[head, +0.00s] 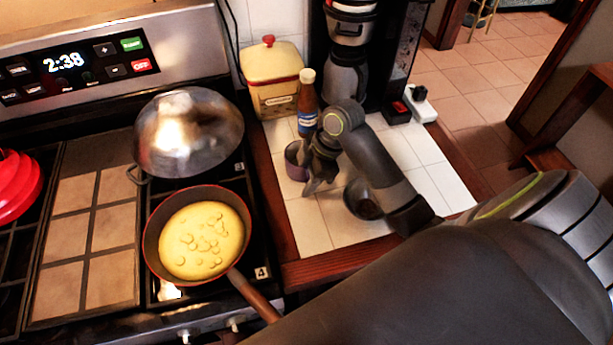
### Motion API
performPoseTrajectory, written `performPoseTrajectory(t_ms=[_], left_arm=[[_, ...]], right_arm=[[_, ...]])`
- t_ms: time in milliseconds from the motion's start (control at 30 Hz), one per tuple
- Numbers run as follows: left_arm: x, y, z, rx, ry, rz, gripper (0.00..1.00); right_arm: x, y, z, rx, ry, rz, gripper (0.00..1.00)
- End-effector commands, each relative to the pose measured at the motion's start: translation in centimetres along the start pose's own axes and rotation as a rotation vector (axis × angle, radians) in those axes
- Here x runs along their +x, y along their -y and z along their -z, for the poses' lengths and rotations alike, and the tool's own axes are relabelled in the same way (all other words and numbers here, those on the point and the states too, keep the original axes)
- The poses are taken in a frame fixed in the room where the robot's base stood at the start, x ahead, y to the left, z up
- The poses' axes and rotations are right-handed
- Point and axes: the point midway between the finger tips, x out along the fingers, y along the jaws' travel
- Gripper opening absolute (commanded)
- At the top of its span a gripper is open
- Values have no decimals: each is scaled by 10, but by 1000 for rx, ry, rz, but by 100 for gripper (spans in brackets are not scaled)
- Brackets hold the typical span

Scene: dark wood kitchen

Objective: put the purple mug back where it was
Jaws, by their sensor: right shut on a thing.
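The purple mug (295,161) stands on the white tiled counter, just right of the stove and in front of the brown bottle. It is partly hidden behind my right gripper. My right gripper (308,180) comes in from the right, with its fingers at the mug's right side, and is shut on the mug. Whether the mug's base touches the tiles is hard to tell. My left gripper is not in view.
A brown bottle (307,108) and a cream canister (272,78) stand behind the mug. A dark bowl (361,200) sits beneath my right forearm. A pan (150,240) with yellow food is on the stove, its handle pointing toward the counter. Front tiles (345,228) are clear.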

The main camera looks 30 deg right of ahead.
Motion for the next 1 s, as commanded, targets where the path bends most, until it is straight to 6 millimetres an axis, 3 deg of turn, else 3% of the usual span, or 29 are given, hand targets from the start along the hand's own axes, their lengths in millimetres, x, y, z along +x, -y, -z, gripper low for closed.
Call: performPoseTrajectory(t_ms=[133, 167, 333, 700, 1000], left_arm=[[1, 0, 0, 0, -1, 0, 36], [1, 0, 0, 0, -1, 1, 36], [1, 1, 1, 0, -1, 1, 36], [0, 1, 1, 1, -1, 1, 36], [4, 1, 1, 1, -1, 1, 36]], right_arm=[[2, 0, -1, 0, 0, 0, 8], [3, 0, -1, 0, 0, 0, 46], [2, 0, -1, 0, 0, 0, 66], [-5, -1, 0, -1, 1, -2, 66], [-59, -2, -1, -4, 4, -7, 66]])
